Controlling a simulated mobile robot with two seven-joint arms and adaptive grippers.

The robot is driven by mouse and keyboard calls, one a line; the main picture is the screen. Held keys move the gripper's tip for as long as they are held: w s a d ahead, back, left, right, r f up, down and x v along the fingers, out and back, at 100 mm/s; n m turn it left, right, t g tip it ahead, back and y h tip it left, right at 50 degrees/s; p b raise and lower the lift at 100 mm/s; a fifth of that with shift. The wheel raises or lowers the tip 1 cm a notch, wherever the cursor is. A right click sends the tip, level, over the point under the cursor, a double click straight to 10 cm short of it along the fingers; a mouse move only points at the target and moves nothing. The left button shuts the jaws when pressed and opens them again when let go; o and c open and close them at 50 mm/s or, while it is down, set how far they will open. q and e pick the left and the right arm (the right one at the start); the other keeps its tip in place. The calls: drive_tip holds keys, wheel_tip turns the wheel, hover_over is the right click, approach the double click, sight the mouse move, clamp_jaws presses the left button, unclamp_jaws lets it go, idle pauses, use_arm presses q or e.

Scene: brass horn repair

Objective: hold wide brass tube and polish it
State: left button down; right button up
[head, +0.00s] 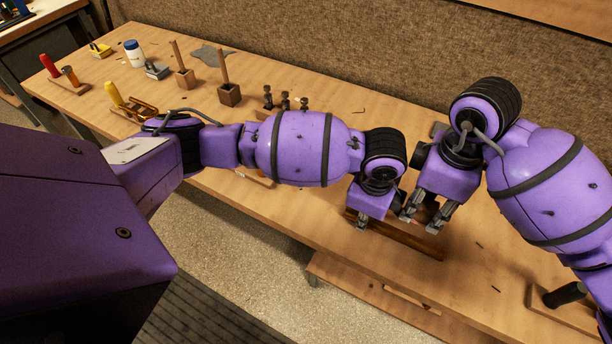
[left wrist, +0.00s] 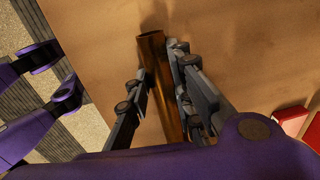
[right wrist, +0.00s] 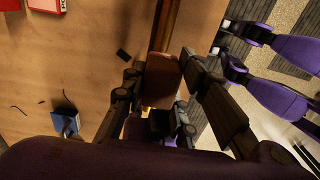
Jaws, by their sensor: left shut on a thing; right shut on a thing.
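The wide brass tube (left wrist: 158,68) shows in the left wrist view between the fingers of my left gripper (left wrist: 162,78), which is shut on it. Its open round end points away from the wrist. In the right wrist view my right gripper (right wrist: 163,72) is shut on a reddish-brown block (right wrist: 164,82). A length of the brass tube (right wrist: 163,30) shows beyond the block; I cannot tell whether they touch.
Brushes, a white bottle (head: 134,53) and wooden blocks stand at the far left. A dark-handled tool (head: 565,294) is at the lower right. Red boxes (left wrist: 293,122) lie nearby.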

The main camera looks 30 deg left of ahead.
use_arm(q)
drive_tip(key=shift+w+r, duration=0.15)
drive_tip(key=shift+r, duration=0.05)
use_arm(e)
drive_tip(key=shift+d+r, duration=0.1)
use_arm(q)
drive_tip(key=shift+d, duration=0.1)
